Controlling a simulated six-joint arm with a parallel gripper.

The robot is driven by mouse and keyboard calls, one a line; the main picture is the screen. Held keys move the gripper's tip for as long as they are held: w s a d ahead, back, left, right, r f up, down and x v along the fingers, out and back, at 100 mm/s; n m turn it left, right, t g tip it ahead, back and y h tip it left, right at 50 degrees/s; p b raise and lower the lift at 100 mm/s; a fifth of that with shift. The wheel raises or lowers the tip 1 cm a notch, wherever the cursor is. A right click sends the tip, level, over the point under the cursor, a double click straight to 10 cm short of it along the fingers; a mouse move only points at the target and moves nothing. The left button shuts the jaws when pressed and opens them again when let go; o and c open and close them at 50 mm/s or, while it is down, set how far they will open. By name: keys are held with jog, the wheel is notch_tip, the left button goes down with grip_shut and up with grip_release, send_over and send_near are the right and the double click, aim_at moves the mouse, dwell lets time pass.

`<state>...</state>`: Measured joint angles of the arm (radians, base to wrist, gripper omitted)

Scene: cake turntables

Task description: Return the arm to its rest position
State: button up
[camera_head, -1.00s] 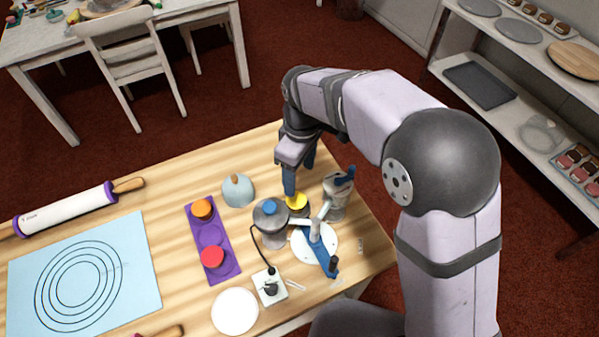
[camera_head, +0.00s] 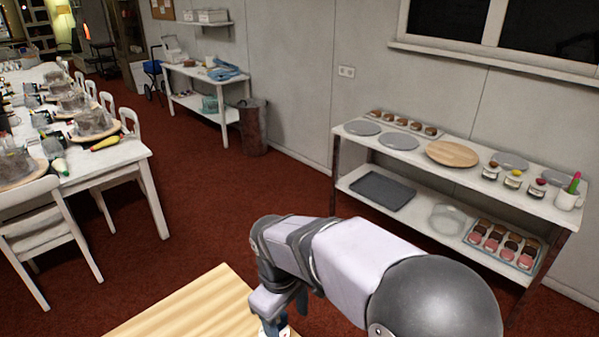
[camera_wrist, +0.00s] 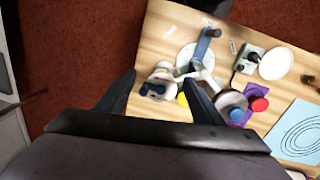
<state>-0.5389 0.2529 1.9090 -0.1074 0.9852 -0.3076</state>
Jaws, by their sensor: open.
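My gripper (camera_wrist: 160,78) is open and empty in the wrist view, its two dark fingers spread above the wooden worktable (camera_wrist: 165,28). A grey pot (camera_wrist: 231,102) sits beside the right finger. In the head view my arm is bent at the bottom, and the gripper end is cut off by the lower edge, above the table corner (camera_head: 185,310).
The wrist view shows a white round plate with a blue lever (camera_wrist: 188,56), a white disc (camera_wrist: 273,64), a red piece (camera_wrist: 260,104) and a blue mat (camera_wrist: 300,128). A shelf unit (camera_head: 465,180) stands right; a white table (camera_head: 105,160) stands left. Red floor between is clear.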

jog(key=s+d+r+m+p, duration=0.35)
jog(key=s+d+m, duration=0.2)
jog(key=d, duration=0.35)
jog(key=s+d+r+m+p, duration=0.2)
jog(key=s+d+m+p, duration=0.35)
jog(key=d, duration=0.35)
notch_tip(320, 180, down, 76)
jog(key=b, duration=7.6)
jog(key=shift+s+a+f+n+y+b, duration=0.2)
jog(key=shift+s+n+y+b, duration=0.1)
jog(key=shift+y+b, duration=0.1)
